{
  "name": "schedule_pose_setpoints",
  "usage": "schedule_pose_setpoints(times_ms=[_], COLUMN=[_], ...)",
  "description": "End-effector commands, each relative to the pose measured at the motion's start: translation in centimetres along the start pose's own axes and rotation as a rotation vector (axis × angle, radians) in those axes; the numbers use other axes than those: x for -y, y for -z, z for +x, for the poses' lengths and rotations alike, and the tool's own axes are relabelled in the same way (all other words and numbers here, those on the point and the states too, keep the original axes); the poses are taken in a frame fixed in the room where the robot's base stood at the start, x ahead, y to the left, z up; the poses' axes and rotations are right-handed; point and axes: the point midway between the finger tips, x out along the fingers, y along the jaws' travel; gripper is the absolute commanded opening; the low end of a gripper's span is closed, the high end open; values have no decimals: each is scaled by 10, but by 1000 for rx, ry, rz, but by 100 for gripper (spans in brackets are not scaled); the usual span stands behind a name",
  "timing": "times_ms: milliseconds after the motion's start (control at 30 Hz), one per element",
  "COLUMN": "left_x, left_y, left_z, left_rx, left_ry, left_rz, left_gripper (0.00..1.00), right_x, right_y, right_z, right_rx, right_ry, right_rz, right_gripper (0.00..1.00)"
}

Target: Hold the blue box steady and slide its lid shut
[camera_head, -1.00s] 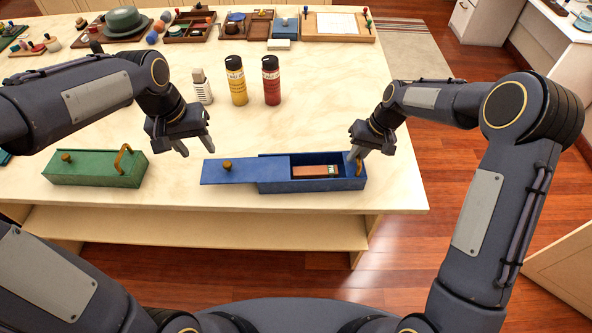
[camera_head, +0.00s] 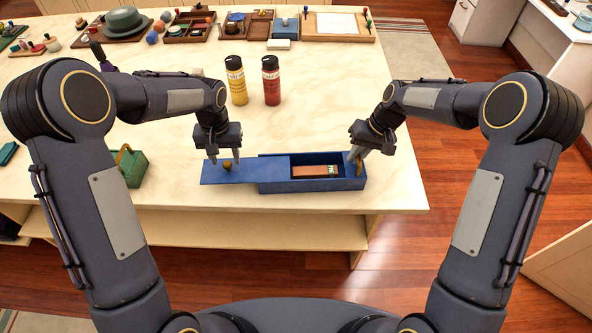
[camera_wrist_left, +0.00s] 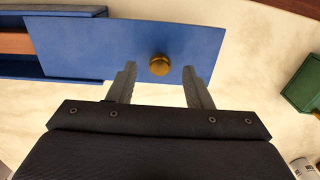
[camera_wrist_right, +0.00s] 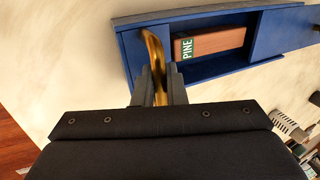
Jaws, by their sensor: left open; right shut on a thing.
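The blue box (camera_head: 340,184) lies near the table's front edge with its blue lid (camera_head: 240,174) slid far out to the left. A brown block labelled PINE (camera_wrist_right: 212,43) shows in the open part. My right gripper (camera_head: 357,157) is shut on the brass handle (camera_wrist_right: 153,55) at the box's right end. My left gripper (camera_head: 222,160) is open above the lid, its fingers on either side of the brass knob (camera_wrist_left: 159,65) and apart from it. The knob also shows in the head view (camera_head: 228,164).
A green box (camera_head: 130,163) stands to the left, partly hidden by my left arm. A yellow bottle (camera_head: 236,82) and a red bottle (camera_head: 271,82) stand behind. Trays line the table's back. The tabletop right of the bottles is clear.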

Motion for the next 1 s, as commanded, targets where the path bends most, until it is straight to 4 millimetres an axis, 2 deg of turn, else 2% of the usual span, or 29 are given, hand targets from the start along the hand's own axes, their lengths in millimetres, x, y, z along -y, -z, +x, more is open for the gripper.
schedule_pose_setpoints(times_ms=[100, 300, 700, 900, 1000], left_x=[0, 0, 1, 2, 3], left_y=[0, 0, -2, -3, -3], left_z=[17, 34, 42, 44, 45], left_rx=[2, 1, 6, 10, 12], left_ry=[1, 0, 2, 4, 6], left_rz=[0, 0, -2, -2, -3], left_gripper=[45, 45, 45, 22, 20], right_x=[0, 0, -1, -2, -2], right_y=[0, 0, 0, -1, -1], right_z=[0, 0, 1, 2, 2], right_rx=[0, 0, 1, 2, 3], right_ry=[0, 0, -1, -2, -3], right_rz=[-1, -1, -1, 0, 0], right_gripper=[0, 0, 0, 0, 0])
